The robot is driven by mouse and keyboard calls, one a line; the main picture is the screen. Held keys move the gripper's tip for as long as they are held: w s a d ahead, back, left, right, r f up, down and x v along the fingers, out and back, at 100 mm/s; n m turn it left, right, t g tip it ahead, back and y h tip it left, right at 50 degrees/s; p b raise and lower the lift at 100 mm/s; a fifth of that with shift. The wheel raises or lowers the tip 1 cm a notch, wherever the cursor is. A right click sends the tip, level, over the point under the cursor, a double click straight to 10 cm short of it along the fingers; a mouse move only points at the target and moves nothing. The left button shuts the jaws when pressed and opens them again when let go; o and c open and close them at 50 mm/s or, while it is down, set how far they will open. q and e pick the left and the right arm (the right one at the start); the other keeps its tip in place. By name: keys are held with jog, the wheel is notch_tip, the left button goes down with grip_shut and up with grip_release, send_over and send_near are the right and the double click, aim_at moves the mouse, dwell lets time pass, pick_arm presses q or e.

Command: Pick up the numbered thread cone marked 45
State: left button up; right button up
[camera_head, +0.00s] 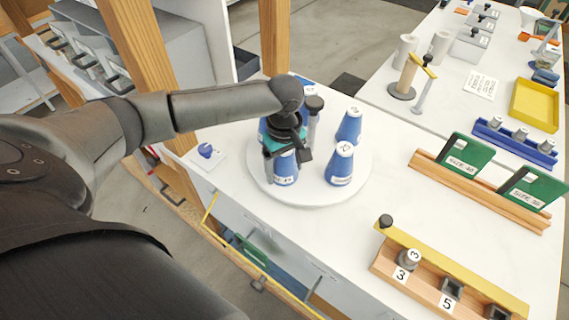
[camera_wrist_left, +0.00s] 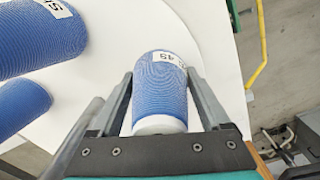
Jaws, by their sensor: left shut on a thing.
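The blue thread cone marked 45 (camera_head: 284,171) stands on the white round turntable (camera_head: 314,197) near its front left. It also shows in the left wrist view (camera_wrist_left: 161,92), with its label at the far end and its pale tip toward the palm. My left gripper (camera_head: 287,156) reaches down over it; in the wrist view the two fingers lie along either side of the cone, shut on it. Other blue cones stand on the turntable, one at the right front (camera_head: 341,167) and one behind it (camera_head: 349,127). Cones behind my gripper are partly hidden. My right gripper is not in view.
A dark-topped post (camera_head: 314,112) rises from the turntable close to my gripper. A small white card with a blue piece (camera_head: 206,152) lies at left. Green size plates (camera_head: 467,155) and a wooden rack (camera_head: 445,282) stand at right. The white table between is clear.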

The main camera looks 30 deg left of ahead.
pick_arm(q)
jog(key=c, duration=0.7)
